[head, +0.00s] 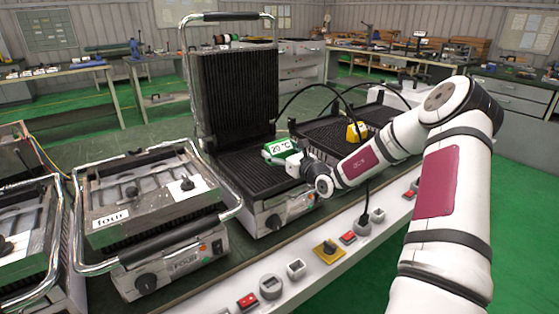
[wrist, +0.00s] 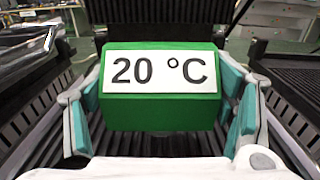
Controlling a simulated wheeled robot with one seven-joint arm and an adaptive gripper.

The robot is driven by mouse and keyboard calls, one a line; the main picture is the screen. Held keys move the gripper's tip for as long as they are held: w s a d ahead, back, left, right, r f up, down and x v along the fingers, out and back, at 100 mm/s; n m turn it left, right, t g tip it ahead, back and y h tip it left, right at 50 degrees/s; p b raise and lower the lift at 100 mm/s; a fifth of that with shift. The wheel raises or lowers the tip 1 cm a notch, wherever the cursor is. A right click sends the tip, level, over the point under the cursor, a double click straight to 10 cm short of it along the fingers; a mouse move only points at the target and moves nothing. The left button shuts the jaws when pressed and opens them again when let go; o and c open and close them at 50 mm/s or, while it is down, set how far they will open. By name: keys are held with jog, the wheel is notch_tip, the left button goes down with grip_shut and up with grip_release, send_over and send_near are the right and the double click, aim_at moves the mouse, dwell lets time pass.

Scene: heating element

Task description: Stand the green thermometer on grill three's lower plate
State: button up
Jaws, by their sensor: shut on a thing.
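The green thermometer (head: 281,149) is a block with a white label reading 20 °C. It is upright, and it also fills the middle of the wrist view (wrist: 160,117). My gripper (wrist: 163,122) is shut on it, with one teal-padded finger at each side. The open grill right of grill four has its ribbed lid raised, and its dark ribbed lower plate (head: 258,183) lies under the thermometer. I cannot read that grill's name. The thermometer is over the lower plate's right part; I cannot tell whether its base touches the plate.
Grill four (head: 150,205) stands closed to the left, its metal handle reaching towards the open grill. To the right, another open ribbed plate (head: 328,140) carries a yellow block (head: 356,132). Switches and sockets (head: 270,287) line the bench front. Black cables arch behind my arm.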

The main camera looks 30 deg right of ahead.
jog(key=shift+f, duration=1.45)
jog(key=shift+f+b, duration=0.2)
jog(key=shift+b, duration=0.1)
jog(key=o, duration=1.2)
jog(key=shift+o, duration=0.2)
